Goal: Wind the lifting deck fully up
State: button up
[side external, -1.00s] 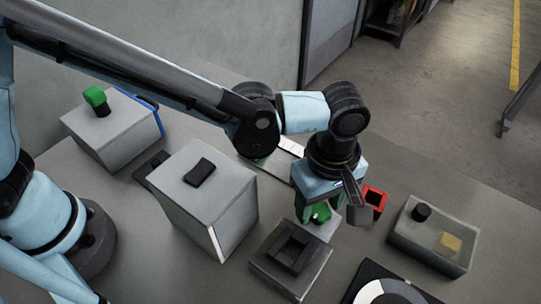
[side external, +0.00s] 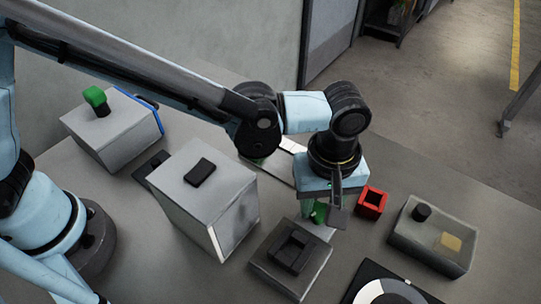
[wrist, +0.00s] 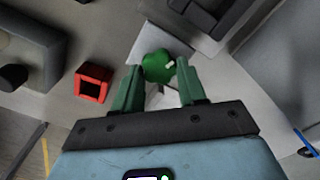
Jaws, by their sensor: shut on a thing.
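My gripper (side external: 318,213) points down and is shut on a round green knob (wrist: 157,66). The knob has a small white mark on top and stands on a light grey plate (wrist: 143,36). In the side view the fingers partly cover the knob and the plate (side external: 324,231). A corner of that frame shows at the top of the wrist view. I cannot tell for sure which part is the lifting deck.
A red hollow block (side external: 371,203) stands close right of my gripper. A black-and-white disc (side external: 388,291) lies in front.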

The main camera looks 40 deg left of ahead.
jog(key=m, duration=0.5)
jog(key=shift+m, duration=0.4)
jog(key=m, duration=0.5)
jog(key=shift+d, duration=0.1)
jog(key=m, duration=0.5)
jog(key=shift+m, duration=0.4)
jog(key=m, duration=0.5)
jog(key=shift+s+d, duration=0.1)
jog(key=m, duration=0.5)
jog(key=shift+m, duration=0.4)
jog(key=m, duration=0.5)
jog(key=shift+s, duration=0.1)
jog(key=m, duration=1.1)
jog(key=shift+m, duration=0.4)
jog(key=shift+s, duration=0.1)
